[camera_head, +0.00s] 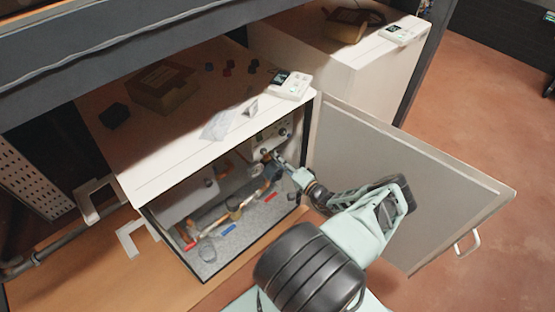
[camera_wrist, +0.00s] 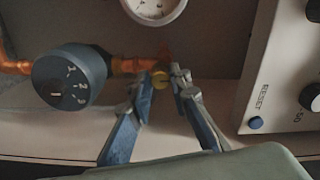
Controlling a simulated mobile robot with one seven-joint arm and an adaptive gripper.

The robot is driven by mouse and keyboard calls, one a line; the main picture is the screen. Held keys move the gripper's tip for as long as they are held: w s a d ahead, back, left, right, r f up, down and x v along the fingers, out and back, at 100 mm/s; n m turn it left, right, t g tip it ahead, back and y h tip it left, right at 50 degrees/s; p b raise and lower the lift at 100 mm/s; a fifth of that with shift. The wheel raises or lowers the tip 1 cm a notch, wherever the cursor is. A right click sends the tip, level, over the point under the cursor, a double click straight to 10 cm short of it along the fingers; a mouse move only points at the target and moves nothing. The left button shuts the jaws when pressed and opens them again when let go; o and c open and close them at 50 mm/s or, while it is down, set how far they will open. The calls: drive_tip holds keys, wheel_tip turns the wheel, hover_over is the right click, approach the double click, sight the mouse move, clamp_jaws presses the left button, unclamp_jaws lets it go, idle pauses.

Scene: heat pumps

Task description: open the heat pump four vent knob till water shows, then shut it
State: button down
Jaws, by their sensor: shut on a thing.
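The vent knob (camera_wrist: 160,78) is a small brass-yellow piece at the end of an orange copper pipe fitting (camera_wrist: 132,66) in the wrist view. My gripper (camera_wrist: 168,80) has its two fingertips closed on the knob, one on each side; the fingertips partly hide it. In the head view my gripper (camera_head: 279,160) reaches into the open front of the white heat pump (camera_head: 160,187), at its right inner side. The knob is too small to make out there. I cannot make out any water at the knob.
A dark numbered dial (camera_wrist: 70,80) sits left of the knob. A round gauge (camera_wrist: 153,9) is above it. A control panel (camera_wrist: 262,75) with a blue reset button is at right. The open cabinet door (camera_head: 400,175) stands right of my arm.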

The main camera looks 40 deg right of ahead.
drive_tip(key=c, duration=1.8)
unclamp_jaws()
drive_tip(key=s+d, duration=0.1)
drive_tip(key=s, duration=1.1)
